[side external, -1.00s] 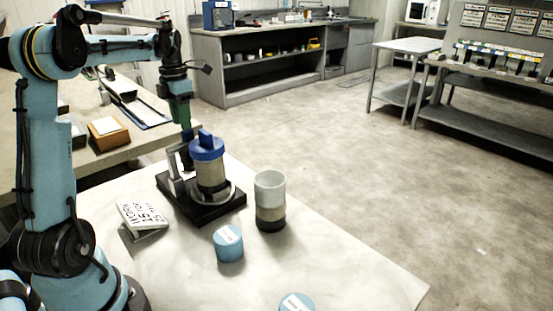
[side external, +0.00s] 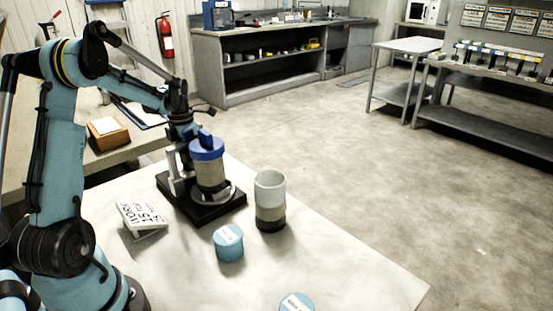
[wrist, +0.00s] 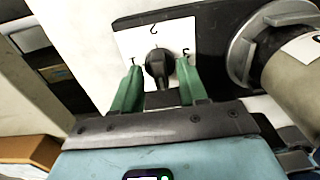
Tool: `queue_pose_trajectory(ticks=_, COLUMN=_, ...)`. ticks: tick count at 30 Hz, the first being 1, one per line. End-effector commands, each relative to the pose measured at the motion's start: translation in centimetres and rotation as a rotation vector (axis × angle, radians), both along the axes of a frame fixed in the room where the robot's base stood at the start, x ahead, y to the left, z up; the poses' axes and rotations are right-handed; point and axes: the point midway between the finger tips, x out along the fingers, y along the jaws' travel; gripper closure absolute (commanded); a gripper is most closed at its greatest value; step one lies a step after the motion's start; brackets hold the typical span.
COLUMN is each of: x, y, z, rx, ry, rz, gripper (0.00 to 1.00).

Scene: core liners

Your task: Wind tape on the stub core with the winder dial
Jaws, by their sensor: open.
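The winder has a black base (side external: 222,212) and holds a grey-beige cylinder (side external: 210,174) upright with a blue cap (side external: 207,149). In the wrist view the cylinder (wrist: 297,80) is at the right, beside a grey curved clamp (wrist: 246,50). The winder dial is a dark knob (wrist: 158,66) on a white plate (wrist: 128,42) marked 1, 2 and 3. My gripper (wrist: 158,72) is open, its green fingers on either side of the knob; contact cannot be told. In the side view the fingers are hidden behind the winder. Which cylinder is the stub core is unclear.
A cylinder (side external: 270,190) with a pale upper part and dark base stands right of the winder. The table's right front is clear.

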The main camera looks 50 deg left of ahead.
Motion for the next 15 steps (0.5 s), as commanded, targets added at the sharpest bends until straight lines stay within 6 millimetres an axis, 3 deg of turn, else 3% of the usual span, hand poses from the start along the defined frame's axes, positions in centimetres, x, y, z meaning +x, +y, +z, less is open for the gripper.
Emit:
queue_pose_trajectory(ticks=5, x=0.00, y=0.00, z=-0.01, rx=0.000, ry=0.000, rz=0.000, gripper=0.57)
queue_pose_trajectory(ticks=13, x=0.00, y=0.00, z=0.02, rx=0.000, ry=0.000, rz=0.000, gripper=0.96)
queue_pose_trajectory(ticks=15, x=0.00, y=0.00, z=0.03, rx=0.000, ry=0.000, rz=0.000, gripper=1.00)
